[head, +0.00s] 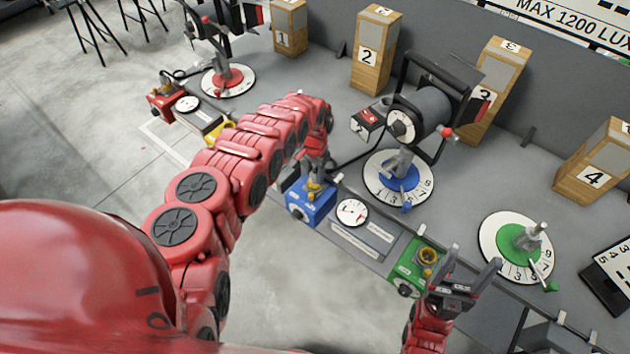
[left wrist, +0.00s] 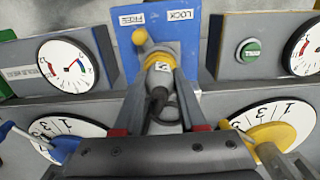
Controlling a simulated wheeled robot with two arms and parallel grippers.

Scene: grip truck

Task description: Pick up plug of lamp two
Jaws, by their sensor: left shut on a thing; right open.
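The plug of lamp two (left wrist: 162,80), grey with a "2" label, sits at the yellow ring of the blue socket box (left wrist: 216,10) in the left wrist view. My left gripper (left wrist: 160,98) is shut on this plug, one finger on each side. The box's yellow lever (left wrist: 140,37) points to the FREE label, away from LOCK. In the head view my left gripper (head: 317,184) is over the blue box (head: 312,208), hiding most of the plug. I cannot tell how deep the plug sits. Lamp two (head: 408,115) stands behind on a blue-handled dial. My right gripper (head: 466,284) is open and empty.
A green socket box (head: 420,264) is near my right gripper. A white gauge (head: 352,212) is beside the blue box. A red lamp base (head: 229,80) and a green dial (head: 517,247) flank lamp two. Numbered wooden blocks (head: 377,55) line the back. A dark cable runs from the plug.

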